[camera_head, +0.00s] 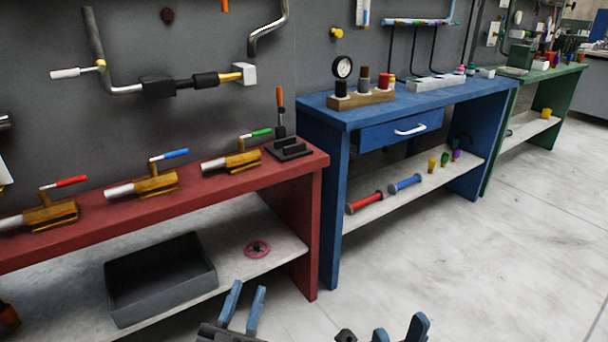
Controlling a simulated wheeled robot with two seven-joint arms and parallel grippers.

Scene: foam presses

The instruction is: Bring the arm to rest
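My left gripper (243,297) is at the bottom, in front of the red bench's lower shelf. Its two blue fingers point up and stand apart, with nothing between them. My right gripper (399,328) is at the bottom edge, right of the left one, over the floor. Its blue fingertips stand apart with nothing between them; its lower part is cut off. On the red bench (300,165) lie foam presses with a red handle (70,182), a blue handle (175,154) and a green handle (260,133). Both grippers are apart from them.
A grey bin (160,280) and a pink wheel (257,249) rest on the red bench's shelf. A blue bench (450,95) with a drawer (400,130) stands to its right, then a green bench (545,75). Pipes line the wall. The floor (480,260) at right is clear.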

